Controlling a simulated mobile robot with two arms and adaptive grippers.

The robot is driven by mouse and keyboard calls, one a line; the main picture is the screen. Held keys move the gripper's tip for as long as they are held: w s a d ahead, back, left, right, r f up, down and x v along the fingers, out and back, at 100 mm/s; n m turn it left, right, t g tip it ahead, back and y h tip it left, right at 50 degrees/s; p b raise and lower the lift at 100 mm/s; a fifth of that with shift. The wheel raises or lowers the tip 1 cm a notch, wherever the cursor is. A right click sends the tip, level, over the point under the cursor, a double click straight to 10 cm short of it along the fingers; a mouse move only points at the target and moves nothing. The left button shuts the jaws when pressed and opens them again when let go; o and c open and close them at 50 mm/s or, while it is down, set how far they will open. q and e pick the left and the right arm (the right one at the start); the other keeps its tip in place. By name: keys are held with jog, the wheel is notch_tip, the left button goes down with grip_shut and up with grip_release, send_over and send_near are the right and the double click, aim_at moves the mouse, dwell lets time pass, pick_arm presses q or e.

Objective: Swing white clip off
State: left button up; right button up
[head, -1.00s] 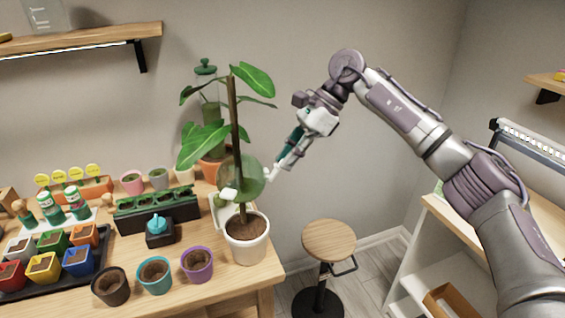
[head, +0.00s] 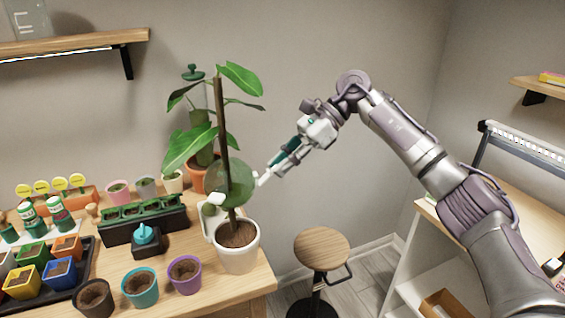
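A tall plant stem stands in a white pot (head: 238,258) at the table's right edge. A translucent green rounded shell (head: 241,185) is around or against the stem. A small white clip-like piece (head: 216,198) sits at its left side, and a larger white part (head: 207,222) hangs below that, partly behind the pot. My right gripper (head: 264,178) reaches in from the right, its pale tip at the shell's right edge. I cannot tell whether it touches, whether the pale tip is finger or clip, or how far the fingers are apart. My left gripper is out of view.
A wooden stool (head: 322,248) is right of the table. The space between plant and right-hand shelf is mostly free.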

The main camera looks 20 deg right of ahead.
jog(key=o, duration=0.5)
jog(key=shift+c, duration=0.2)
jog(key=v, duration=1.2)
